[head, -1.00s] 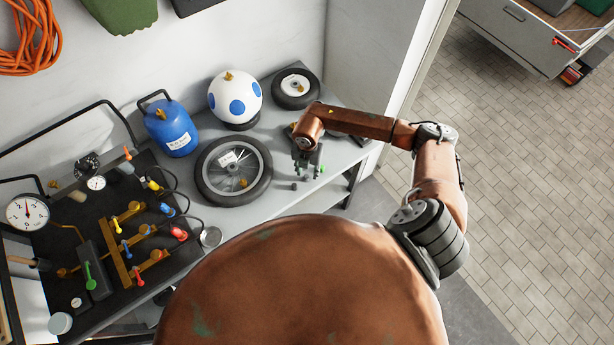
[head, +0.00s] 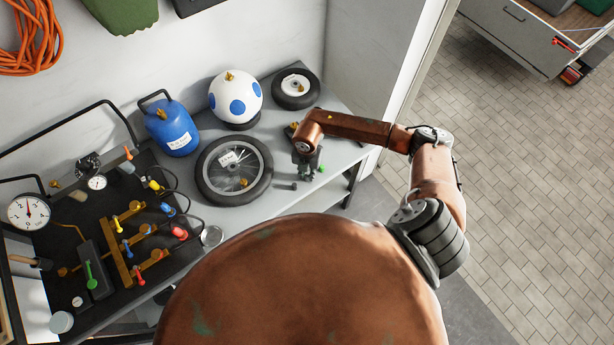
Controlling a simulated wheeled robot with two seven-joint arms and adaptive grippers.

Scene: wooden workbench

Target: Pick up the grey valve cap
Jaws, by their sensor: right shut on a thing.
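My right gripper (head: 306,175) points down at the bench, just right of the large spoked wheel. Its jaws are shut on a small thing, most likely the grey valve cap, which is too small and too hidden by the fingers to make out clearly. A small dark grey piece (head: 286,186) lies on the bench just left of the fingertips. My left gripper is not in view.
The spoked wheel (head: 207,183) lies left of the gripper. Behind stand a blue canister (head: 175,132), a white ball with blue spots (head: 222,98) and a smaller wheel (head: 313,88). A gauge panel (head: 110,215) fills the left. The bench's front edge is close.

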